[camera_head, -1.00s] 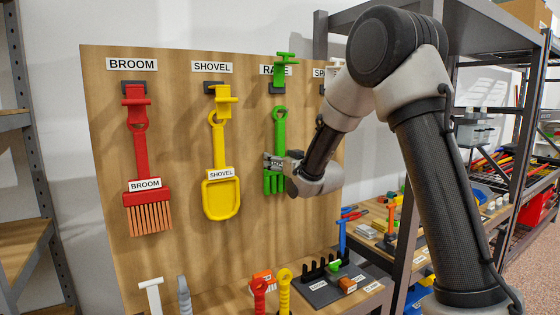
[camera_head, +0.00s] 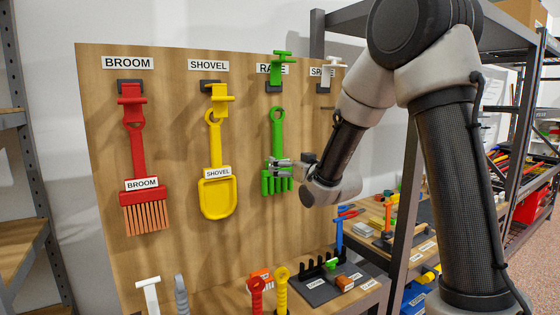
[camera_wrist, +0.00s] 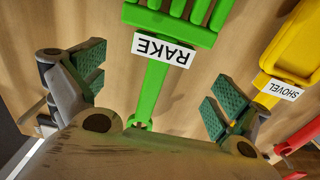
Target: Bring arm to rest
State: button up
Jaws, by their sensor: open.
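The green rake (camera_head: 277,135) hangs upright on the wooden board (camera_head: 330,130) under the sign RAKE, tines down. My gripper (camera_head: 272,166) is in front of the rake's lower part and covers some of it. In the wrist view my gripper (camera_wrist: 150,82) has its two green-padded fingers wide apart with nothing held. The rake, labelled RAKE (camera_wrist: 153,85), appears upside down beyond and between the fingers. A gap to it seems visible, but I cannot tell how wide.
The red broom (camera_head: 140,150) and yellow shovel (camera_head: 216,150) hang to the left. Below, a bench holds several small tools and a dark rack (camera_head: 318,285). Steel shelving (camera_head: 405,185) stands close behind my arm at right. A shelf stands far left.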

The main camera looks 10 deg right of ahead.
jog(key=s+d+f+g+h, duration=0.2)
jog(key=s+d+f+g, duration=0.1)
jog(key=s+f, duration=0.2)
jog(key=s+d+f+m+g+h, duration=0.1)
jog(key=s+d+f+g, duration=0.15)
jog(key=s+f, duration=0.25)
jog(key=s+d+f+g+h, duration=0.2)
jog(key=s+f+g, duration=0.2)
jog(key=s+f, duration=0.15)
jog(key=s+d+r+m+g, duration=0.1)
jog(key=s+d+r, duration=0.1)
jog(key=s, duration=0.6)
jog(key=s+d+r+g, duration=0.1)
jog(key=s+d+r, duration=0.1)
jog(key=s+r, duration=0.3)
jog(key=s+d+r+m+g, duration=0.1)
jog(key=s+r, duration=0.3)
jog(key=s, duration=0.8)
jog(key=shift+s+d+r+m+h, duration=0.2)
jog(key=shift+s+d+m+h, duration=0.15)
jog(key=shift+d, duration=0.4)
jog(key=shift+g, duration=0.25)
